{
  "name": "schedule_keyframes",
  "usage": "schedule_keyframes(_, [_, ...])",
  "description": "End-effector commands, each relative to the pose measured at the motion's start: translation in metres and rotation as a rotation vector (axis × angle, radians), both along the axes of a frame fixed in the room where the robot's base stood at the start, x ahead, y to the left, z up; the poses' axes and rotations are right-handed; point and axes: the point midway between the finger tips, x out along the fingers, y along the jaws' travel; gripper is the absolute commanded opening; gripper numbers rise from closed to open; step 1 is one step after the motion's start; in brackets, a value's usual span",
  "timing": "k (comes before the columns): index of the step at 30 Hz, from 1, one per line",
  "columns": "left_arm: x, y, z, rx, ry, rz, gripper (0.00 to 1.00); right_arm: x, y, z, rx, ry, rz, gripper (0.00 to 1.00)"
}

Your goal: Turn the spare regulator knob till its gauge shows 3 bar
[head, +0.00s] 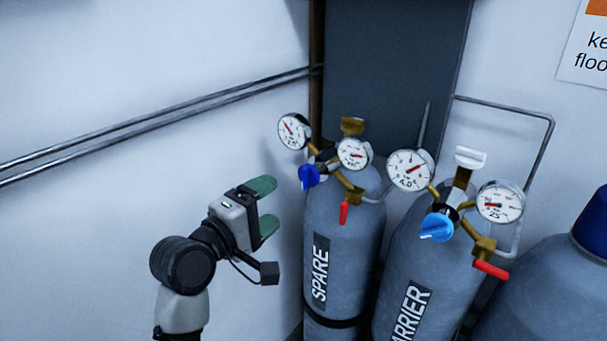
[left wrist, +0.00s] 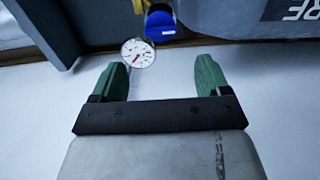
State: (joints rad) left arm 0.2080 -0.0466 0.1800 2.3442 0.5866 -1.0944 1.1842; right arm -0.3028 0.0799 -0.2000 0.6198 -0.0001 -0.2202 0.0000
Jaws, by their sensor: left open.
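The spare cylinder (head: 325,240) is grey with a SPARE label and stands left of the carrier cylinder. Its dark blue regulator knob (head: 309,176) faces left; in the left wrist view the knob (left wrist: 160,28) is at the top, beyond the fingertips. A round white gauge (head: 293,131) with a red needle sits at the upper left of the knob, and this gauge (left wrist: 138,53) also shows in the left wrist view. Its reading is too small to tell. My left gripper (head: 270,206) is open and empty, left of the knob and a little lower, apart from it. My right gripper is out of view.
A second gauge (head: 354,153) and a red lever (head: 344,212) are on the spare regulator. The carrier cylinder (head: 418,260) stands close on the right, with a light blue knob (head: 438,226). Pipes (head: 200,97) run along the left wall. Room left of the spare cylinder is free.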

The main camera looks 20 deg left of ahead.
Motion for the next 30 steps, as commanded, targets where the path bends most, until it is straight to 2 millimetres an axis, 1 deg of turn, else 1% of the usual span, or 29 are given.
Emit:
schedule_keyframes(1, [0.009,-0.004,0.003,-0.002,0.002,-0.003,0.77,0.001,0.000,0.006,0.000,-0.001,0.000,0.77])
schedule_keyframes(6, [0.041,-0.016,0.004,-0.002,0.002,-0.003,0.77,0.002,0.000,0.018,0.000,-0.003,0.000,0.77])
schedule_keyframes(9, [0.057,-0.021,0.003,0.001,0.003,-0.001,0.77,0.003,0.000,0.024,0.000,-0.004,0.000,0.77])
schedule_keyframes(13, [0.074,-0.027,0.002,0.002,0.000,0.000,0.77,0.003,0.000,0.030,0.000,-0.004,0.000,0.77])
schedule_keyframes(18, [0.084,-0.031,0.001,0.002,-0.001,0.000,0.77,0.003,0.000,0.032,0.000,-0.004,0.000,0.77])
schedule_keyframes(26, [0.085,-0.031,-0.001,0.003,-0.001,0.001,0.77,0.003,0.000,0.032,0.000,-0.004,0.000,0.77])
schedule_keyframes(27, [0.085,-0.031,-0.001,0.003,0.000,0.001,0.74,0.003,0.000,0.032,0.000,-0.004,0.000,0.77])
schedule_keyframes(29, [0.085,-0.031,-0.001,0.003,0.000,0.000,0.64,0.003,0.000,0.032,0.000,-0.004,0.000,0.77])
schedule_keyframes(30, [0.085,-0.031,-0.001,0.003,0.000,0.001,0.58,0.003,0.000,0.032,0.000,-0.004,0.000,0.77])
